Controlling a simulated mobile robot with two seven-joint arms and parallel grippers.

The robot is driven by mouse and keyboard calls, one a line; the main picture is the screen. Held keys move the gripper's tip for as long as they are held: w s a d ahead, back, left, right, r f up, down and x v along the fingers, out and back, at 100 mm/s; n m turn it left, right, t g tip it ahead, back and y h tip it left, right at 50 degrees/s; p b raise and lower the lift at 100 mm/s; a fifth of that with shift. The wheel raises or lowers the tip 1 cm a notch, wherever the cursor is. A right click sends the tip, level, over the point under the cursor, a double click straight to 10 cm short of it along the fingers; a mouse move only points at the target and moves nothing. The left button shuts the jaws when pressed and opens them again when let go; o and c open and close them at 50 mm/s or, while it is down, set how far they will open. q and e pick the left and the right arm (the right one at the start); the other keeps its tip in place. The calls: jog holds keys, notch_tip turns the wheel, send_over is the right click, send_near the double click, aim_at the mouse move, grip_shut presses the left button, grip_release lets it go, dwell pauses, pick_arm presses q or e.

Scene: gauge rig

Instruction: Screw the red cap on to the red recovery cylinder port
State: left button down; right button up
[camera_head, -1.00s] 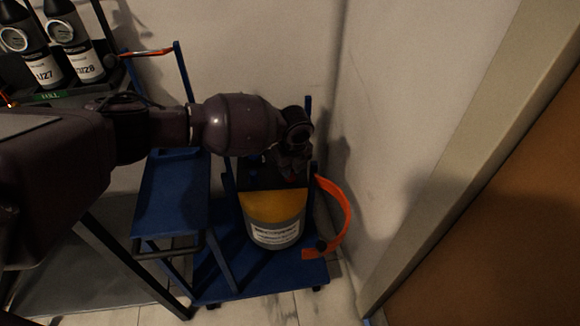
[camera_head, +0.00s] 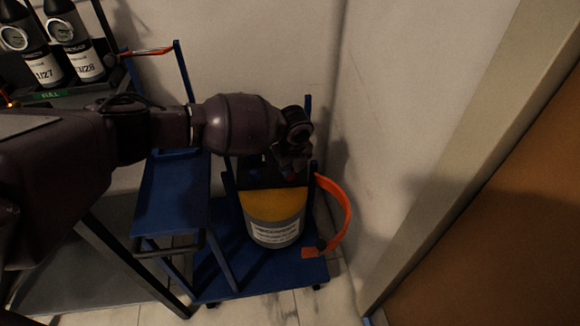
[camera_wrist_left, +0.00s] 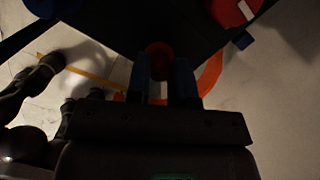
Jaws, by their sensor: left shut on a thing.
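The recovery cylinder (camera_head: 274,215), with a yellow top and a grey, labelled body, stands upright on a blue cart. My left gripper (camera_head: 291,166) reaches down above its back right side, by a dark panel (camera_head: 252,177). In the left wrist view its two blue fingers (camera_wrist_left: 161,66) are shut on a small round red thing, which looks like the red cap (camera_wrist_left: 158,48). I cannot tell whether the cap touches a port; the red port is not clearly distinguishable. A larger red round part (camera_wrist_left: 232,8) shows at the top right there. My right gripper is not in view.
An orange strap (camera_head: 341,212) curves along the cylinder's right side. The blue cart base (camera_head: 235,286) sits close to the wall corner. A blue stepped frame (camera_head: 170,195) stands left of the cylinder. Black bottles (camera_head: 75,40) stand at the upper left. A door is at the right.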

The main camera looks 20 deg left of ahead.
pick_arm(q)
jog(key=shift+f, duration=0.15)
jog(key=m, duration=0.5)
jog(key=shift+s, duration=0.1)
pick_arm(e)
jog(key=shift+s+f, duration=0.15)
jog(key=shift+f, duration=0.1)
pick_arm(q)
jog(key=shift+f+m, duration=0.1)
jog(key=shift+m, duration=0.2)
jog(key=m, duration=0.2)
jog(key=shift+a+m+t+h+b, duration=0.1)
jog(key=shift+m+t+h+b, duration=0.2)
jog(key=shift+h+b, duration=0.1)
jog(key=shift+m, duration=1.2)
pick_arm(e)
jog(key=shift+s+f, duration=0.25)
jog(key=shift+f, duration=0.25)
